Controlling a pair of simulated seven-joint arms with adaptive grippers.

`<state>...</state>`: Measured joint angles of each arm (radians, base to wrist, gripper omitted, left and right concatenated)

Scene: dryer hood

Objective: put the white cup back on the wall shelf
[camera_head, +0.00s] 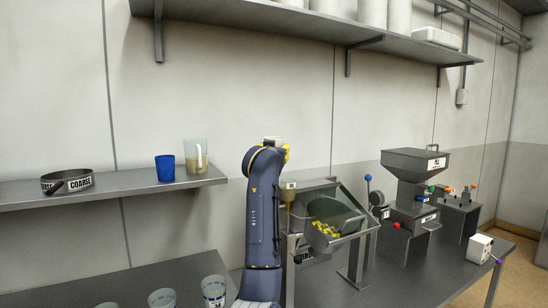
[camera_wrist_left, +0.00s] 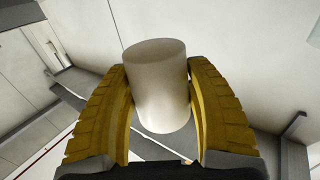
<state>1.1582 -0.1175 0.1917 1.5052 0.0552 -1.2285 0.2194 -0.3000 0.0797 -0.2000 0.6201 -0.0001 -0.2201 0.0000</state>
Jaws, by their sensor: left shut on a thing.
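The white cup (camera_wrist_left: 160,88) is a plain pale cylinder held between the two yellow fingers of my left gripper (camera_wrist_left: 160,78), which is shut on it. In the head view, a small pale part of the cup (camera_head: 272,139) shows above my dark blue arm, with the yellow fingers beside it. The arm hides most of the cup there. The lower wall shelf (camera_head: 120,193) is to the left of the cup, and the upper wall shelf (camera_head: 250,23) is above it. My right gripper is not in view.
The lower shelf bears a COARSE sieve (camera_head: 67,182), a blue cup (camera_head: 165,168) and a clear beaker (camera_head: 196,156). Pale containers (camera_head: 372,12) stand on the upper shelf. A bin of yellow pieces (camera_head: 327,230) and a grey hopper machine (camera_head: 414,165) stand right of my arm. Several glasses stand below.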

